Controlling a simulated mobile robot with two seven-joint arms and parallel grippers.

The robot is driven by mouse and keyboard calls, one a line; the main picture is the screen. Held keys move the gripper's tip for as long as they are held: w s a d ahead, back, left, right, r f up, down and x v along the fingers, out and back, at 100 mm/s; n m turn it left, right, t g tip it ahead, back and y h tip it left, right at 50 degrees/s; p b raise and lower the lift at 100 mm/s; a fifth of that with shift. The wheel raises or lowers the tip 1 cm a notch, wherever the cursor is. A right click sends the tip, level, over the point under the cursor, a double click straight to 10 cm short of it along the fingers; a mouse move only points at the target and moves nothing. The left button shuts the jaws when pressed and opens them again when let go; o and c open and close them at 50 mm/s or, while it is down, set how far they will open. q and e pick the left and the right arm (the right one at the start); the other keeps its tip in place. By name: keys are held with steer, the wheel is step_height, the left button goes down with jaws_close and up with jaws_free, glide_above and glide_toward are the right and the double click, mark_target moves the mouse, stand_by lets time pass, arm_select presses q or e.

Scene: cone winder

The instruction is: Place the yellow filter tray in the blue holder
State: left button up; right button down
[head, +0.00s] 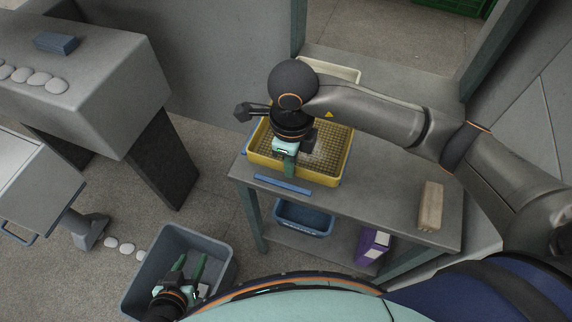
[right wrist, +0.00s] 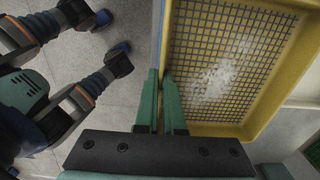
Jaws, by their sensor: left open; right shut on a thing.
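The yellow filter tray (head: 337,166) is a shallow yellow frame with a dark mesh and a pale powdery patch. It is over the grey table and fills much of the right wrist view (right wrist: 222,131). My right gripper (head: 290,170) is shut on the tray's near rim; its green fingers (right wrist: 161,85) straddle the yellow wall. A blue strip (head: 283,185), apparently part of the blue holder, lies in front of the tray, with more blue at its left edge. I cannot tell whether the tray rests in the holder. My left gripper (head: 190,272) is open and empty over a grey-blue bin.
The grey-blue bin (head: 152,268) stands on the floor at lower left. A tan block (head: 431,206) lies on the table's right part. A blue box (head: 304,217) and a purple binder (head: 373,247) sit below the tabletop. A pale container (head: 335,71) is behind the tray.

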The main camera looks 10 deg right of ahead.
mark_target(285, 179)
steer(key=w+f, duration=0.3)
steer(key=shift+a+f, duration=0.15)
steer(key=shift+f, duration=0.1)
steer(key=shift+f+p, duration=0.3)
steer(key=shift+f, duration=1.2)
steer(key=shift+f, duration=0.25)
steer(key=c, duration=1)
jaws_free()
steer(key=shift+s+a, duration=0.1)
